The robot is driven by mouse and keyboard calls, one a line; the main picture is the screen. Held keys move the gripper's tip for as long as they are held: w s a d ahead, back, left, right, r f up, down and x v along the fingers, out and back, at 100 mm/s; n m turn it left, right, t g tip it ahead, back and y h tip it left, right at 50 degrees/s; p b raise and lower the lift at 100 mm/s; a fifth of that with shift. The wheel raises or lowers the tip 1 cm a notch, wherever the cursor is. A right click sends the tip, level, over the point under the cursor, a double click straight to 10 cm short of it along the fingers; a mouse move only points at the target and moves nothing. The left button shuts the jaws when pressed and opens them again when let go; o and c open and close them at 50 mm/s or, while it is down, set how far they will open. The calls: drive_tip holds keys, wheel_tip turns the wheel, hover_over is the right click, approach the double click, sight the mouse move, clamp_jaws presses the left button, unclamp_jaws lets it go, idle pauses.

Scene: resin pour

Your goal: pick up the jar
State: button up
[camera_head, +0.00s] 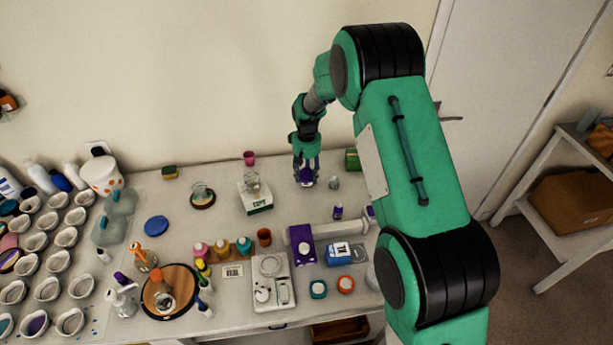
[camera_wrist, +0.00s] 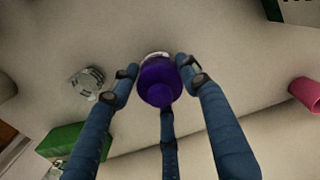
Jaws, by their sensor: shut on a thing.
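A small jar with a rounded purple top (camera_wrist: 160,82) and a pale part beyond it sits between the three blue fingers of my gripper (camera_wrist: 160,88) in the wrist view. The fingers are shut around it. In the head view my gripper (camera_head: 306,172) points down at the back of the table, and a bit of the purple jar (camera_head: 307,184) shows between the fingers. I cannot tell whether the jar touches the table.
A small clear glass (camera_head: 333,183) stands close to the right of my gripper, with a green box (camera_head: 352,159) behind it. A glass on a white box (camera_head: 255,199) and a pink cup (camera_head: 249,158) are to the left. The front is crowded with bottles and cups.

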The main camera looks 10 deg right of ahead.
sight(307, 169)
drive_tip(key=shift+r, duration=0.55)
wheel_tip(307, 169, up, 2)
drive_tip(key=shift+r, duration=0.1)
drive_tip(key=s, duration=0.5)
drive_tip(key=s+d+p, duration=0.1)
drive_tip(key=s, duration=0.4)
drive_tip(key=s+r, duration=0.1)
drive_tip(key=s, duration=0.5)
drive_tip(key=shift+d, duration=0.15)
